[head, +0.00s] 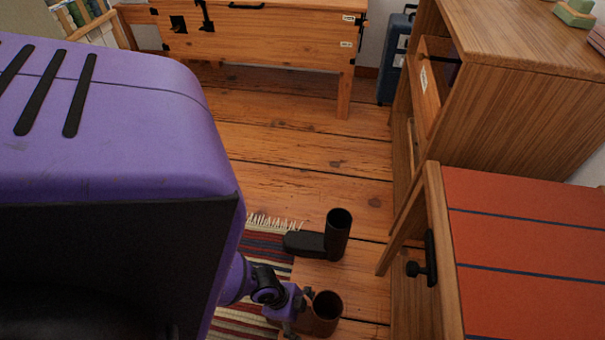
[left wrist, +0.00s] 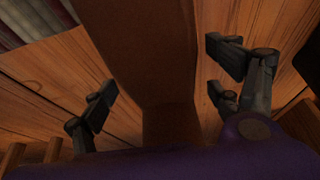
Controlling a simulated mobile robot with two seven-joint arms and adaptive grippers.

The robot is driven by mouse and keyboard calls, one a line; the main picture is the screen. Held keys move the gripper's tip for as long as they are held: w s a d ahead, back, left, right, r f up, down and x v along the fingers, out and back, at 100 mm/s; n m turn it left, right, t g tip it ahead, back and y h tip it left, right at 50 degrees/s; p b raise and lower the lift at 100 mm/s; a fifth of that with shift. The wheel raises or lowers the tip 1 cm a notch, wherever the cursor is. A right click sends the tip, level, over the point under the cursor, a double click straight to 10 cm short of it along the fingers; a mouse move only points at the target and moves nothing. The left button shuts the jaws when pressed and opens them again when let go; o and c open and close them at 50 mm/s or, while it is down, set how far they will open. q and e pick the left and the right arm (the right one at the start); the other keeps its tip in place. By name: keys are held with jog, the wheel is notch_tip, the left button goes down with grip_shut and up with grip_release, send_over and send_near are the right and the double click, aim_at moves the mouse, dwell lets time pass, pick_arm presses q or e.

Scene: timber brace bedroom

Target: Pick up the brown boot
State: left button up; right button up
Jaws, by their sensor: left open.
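The brown boot (head: 328,314) stands on the floor at the bottom of the head view, its open shaft facing up. My left gripper (head: 292,311) is right beside its shaft, partly hidden by my own purple body. In the left wrist view the brown boot (left wrist: 165,55) runs between the spread fingers of my open left gripper (left wrist: 162,82). A gap shows on each side of the boot there, and I cannot tell whether any finger touches it. Its lower part is hidden. My right gripper is not in view.
A black boot (head: 338,236) stands just behind the brown one, by a striped fringed rug (head: 262,243). A red-topped wooden cabinet (head: 530,225) and a wooden desk (head: 530,100) stand at right. A wooden chest (head: 260,35) is at the back. The middle floor is clear.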

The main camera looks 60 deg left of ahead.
pick_arm(q)
jog(key=shift+r, duration=0.1)
jog(key=shift+c, duration=0.5)
jog(key=c, duration=1.5)
jog(key=shift+r, duration=0.1)
